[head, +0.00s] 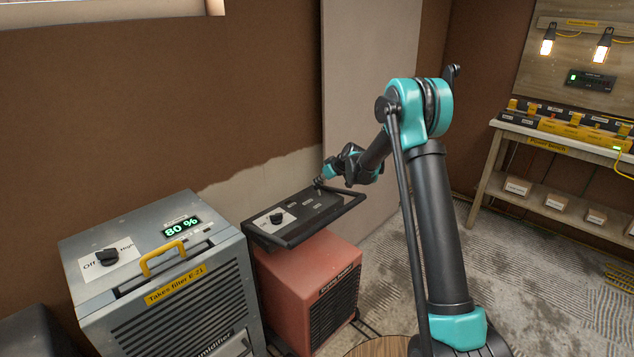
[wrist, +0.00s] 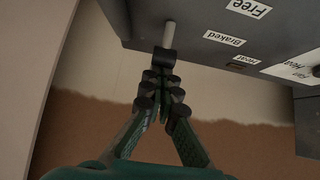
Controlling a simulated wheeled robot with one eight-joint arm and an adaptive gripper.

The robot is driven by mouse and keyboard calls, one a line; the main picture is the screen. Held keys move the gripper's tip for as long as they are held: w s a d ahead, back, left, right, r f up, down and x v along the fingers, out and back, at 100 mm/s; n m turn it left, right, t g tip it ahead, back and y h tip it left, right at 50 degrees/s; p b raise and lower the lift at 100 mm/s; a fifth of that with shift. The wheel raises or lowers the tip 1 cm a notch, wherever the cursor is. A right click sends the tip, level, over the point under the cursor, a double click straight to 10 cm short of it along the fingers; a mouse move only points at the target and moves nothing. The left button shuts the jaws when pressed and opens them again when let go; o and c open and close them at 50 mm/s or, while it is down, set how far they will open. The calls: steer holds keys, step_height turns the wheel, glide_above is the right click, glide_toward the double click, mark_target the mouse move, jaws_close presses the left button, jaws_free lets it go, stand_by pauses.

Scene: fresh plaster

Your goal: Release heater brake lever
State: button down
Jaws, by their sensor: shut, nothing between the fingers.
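The heater (head: 307,280) is a red box with a dark top panel (head: 318,215) and a front handle bar, right of the dehumidifier. In the wrist view its panel (wrist: 190,15) carries labels reading Free (wrist: 250,8) and Braked (wrist: 224,38). A short light-grey lever (wrist: 168,34) stands out at the panel's edge, beside the labels. I cannot tell which setting it is in. My gripper (wrist: 163,62) is shut and empty, its tips right at the lever's end; contact is unclear. In the head view my gripper (head: 319,184) is over the panel's far right part.
A grey dehumidifier (head: 160,270) with a yellow handle and an 80 % display stands close on the left. A pale board (head: 370,70) leans against the wall behind the heater. A power bench (head: 560,150) stands at right.

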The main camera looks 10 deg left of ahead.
steer(key=shift+s+d, duration=0.1)
steer(key=shift+d, duration=0.05)
steer(key=shift+s+d+r, duration=0.1)
steer(key=shift+s+d, duration=0.25)
steer(key=shift+d, duration=0.05)
steer(key=shift+s+d, duration=0.45)
steer(key=shift+d, duration=0.1)
steer(key=shift+w+a, duration=0.15)
steer(key=shift+w+a+f, duration=0.3)
steer(key=shift+w+a, duration=0.1)
steer(key=shift+a, duration=0.1)
